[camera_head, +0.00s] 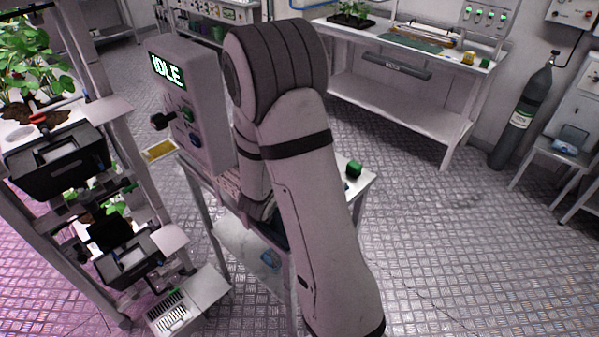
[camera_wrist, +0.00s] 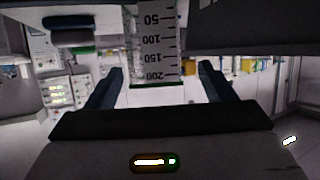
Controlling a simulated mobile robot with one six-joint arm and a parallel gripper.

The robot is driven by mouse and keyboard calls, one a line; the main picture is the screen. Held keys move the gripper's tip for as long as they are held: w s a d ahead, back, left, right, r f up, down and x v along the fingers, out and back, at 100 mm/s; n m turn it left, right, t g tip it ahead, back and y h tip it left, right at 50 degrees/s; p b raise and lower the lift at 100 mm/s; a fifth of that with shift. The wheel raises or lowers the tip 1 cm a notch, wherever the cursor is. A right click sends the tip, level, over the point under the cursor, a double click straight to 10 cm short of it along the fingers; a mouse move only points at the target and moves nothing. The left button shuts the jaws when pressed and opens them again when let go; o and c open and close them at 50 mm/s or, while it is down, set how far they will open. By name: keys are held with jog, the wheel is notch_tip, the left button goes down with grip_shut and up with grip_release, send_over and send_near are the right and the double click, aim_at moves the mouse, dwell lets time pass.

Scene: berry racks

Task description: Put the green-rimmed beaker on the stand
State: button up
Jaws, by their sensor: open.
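The green-rimmed beaker (camera_wrist: 158,50) shows in the wrist view at the upper middle. It is clear, with a pale scale panel marked 50 to 200, and its green rim is at the lower end in the picture. My gripper (camera_wrist: 158,85) is open, with one dark finger on each side of the beaker and visible gaps between. I cannot tell how deep the beaker sits between the fingers. In the head view my arm hides the gripper and the beaker. I cannot make out the stand for certain in either view.
A grey device reading IDLE (camera_head: 188,95) stands on the small table (camera_head: 362,182), with a small green-topped item (camera_head: 353,169) at its right. A plant rack (camera_head: 150,215) is at left. A bench (camera_head: 400,105) and gas cylinder (camera_head: 522,115) stand behind. Floor at right is clear.

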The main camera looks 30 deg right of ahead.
jog(key=p+x, duration=0.1)
jog(key=x, duration=0.3)
jog(key=shift+d+f, duration=0.1)
jog(key=shift+d, duration=0.3)
jog(key=c, duration=1.1)
notch_tip(320, 180, up, 18)
jog(key=shift+p, duration=0.4)
